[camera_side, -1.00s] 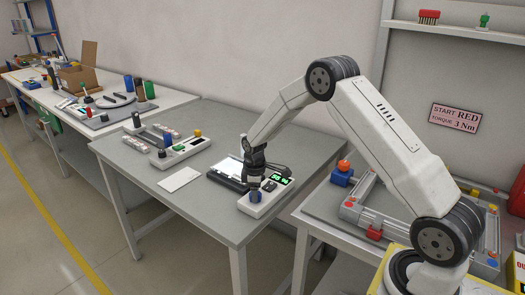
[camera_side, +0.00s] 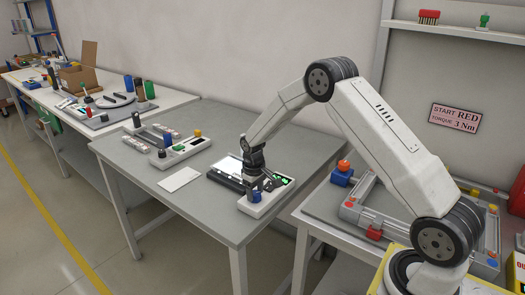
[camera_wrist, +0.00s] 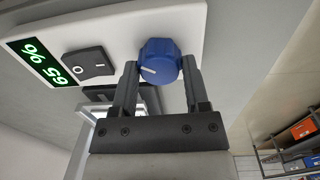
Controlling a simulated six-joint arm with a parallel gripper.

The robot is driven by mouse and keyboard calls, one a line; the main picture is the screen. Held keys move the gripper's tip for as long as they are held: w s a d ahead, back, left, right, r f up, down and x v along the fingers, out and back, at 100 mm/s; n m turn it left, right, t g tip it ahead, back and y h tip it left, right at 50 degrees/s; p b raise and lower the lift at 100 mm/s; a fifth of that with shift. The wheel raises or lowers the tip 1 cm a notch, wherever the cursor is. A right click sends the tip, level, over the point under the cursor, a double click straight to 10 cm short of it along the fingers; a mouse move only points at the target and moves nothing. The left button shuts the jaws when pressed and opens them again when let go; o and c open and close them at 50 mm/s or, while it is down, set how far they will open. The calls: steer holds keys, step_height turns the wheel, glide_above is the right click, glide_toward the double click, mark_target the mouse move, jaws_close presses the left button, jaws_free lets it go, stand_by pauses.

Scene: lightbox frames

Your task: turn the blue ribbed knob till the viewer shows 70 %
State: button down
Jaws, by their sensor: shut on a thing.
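The blue ribbed knob (camera_wrist: 160,62) sits on a white control box (camera_wrist: 125,25), with a pale pointer line on its face. My gripper (camera_wrist: 160,75) is shut on the knob, one finger on each side. In the side view, my gripper (camera_side: 254,178) reaches down to the knob (camera_side: 254,195) on the control box (camera_side: 262,208).
A black rocker switch (camera_wrist: 90,65) lies between knob and display. A bright lightbox panel (camera_side: 226,169) stands just behind the control box. A white card (camera_side: 180,180) and another device (camera_side: 184,150) lie to the left. The table's front is clear.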

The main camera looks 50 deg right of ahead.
steer(key=shift+m, duration=1.3)
steer(key=shift+c, duration=0.4)
jaws_free()
steer(key=shift+a+r, duration=0.15)
steer(key=shift+r, duration=3.8)
